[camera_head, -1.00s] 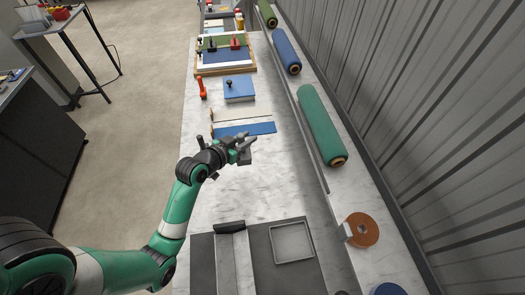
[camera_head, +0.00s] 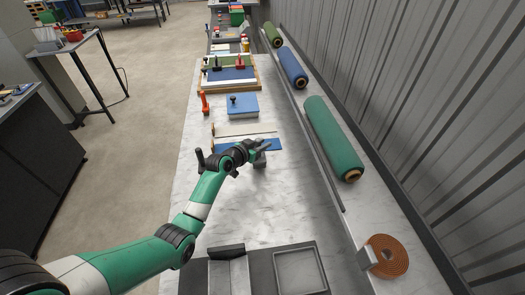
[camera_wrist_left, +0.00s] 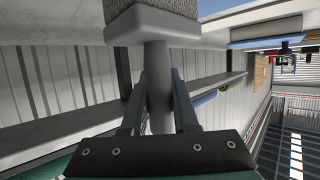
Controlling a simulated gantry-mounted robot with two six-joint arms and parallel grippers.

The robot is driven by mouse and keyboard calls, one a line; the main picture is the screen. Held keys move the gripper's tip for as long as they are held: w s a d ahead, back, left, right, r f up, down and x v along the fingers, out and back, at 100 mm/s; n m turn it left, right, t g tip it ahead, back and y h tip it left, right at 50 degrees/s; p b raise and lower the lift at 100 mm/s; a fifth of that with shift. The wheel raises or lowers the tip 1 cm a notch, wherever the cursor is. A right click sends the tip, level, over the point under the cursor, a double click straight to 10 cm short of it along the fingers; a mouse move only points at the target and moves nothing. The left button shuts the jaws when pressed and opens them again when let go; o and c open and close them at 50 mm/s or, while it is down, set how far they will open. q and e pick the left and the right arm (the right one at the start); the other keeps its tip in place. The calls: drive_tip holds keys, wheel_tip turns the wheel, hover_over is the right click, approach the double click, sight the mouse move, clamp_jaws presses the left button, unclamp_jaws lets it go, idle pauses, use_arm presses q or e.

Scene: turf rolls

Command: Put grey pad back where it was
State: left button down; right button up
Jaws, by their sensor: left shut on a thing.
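The grey pad (camera_wrist_left: 150,17) has a rough grey face on a smooth pale backing with a round stem (camera_wrist_left: 156,75). My left gripper (camera_wrist_left: 158,105) is shut on the stem in the left wrist view. The pad shows small and partly hidden in the head view (camera_head: 259,161). There my left gripper (camera_head: 256,149) is over the marble counter (camera_head: 215,175), close to the near edge of a blue strip (camera_head: 262,144). I cannot tell the pad's height above the counter. My right gripper is not in view.
A grey tray (camera_head: 325,280) lies on a dark mat at the near end. An orange-brown coil (camera_head: 388,255) and rolls in green (camera_head: 330,133) and blue (camera_head: 290,64) lie along the right. The counter between tray and strip is clear.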

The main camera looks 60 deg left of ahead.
use_arm(q)
wheel_tip(320, 180, down, 2)
drive_tip(key=shift+f, duration=0.1)
drive_tip(key=shift+s, duration=0.1)
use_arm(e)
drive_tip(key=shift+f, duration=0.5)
use_arm(q)
drive_tip(key=shift+f+b, duration=0.1)
drive_tip(key=shift+b, duration=0.2)
drive_tip(key=c, duration=0.7)
unclamp_jaws()
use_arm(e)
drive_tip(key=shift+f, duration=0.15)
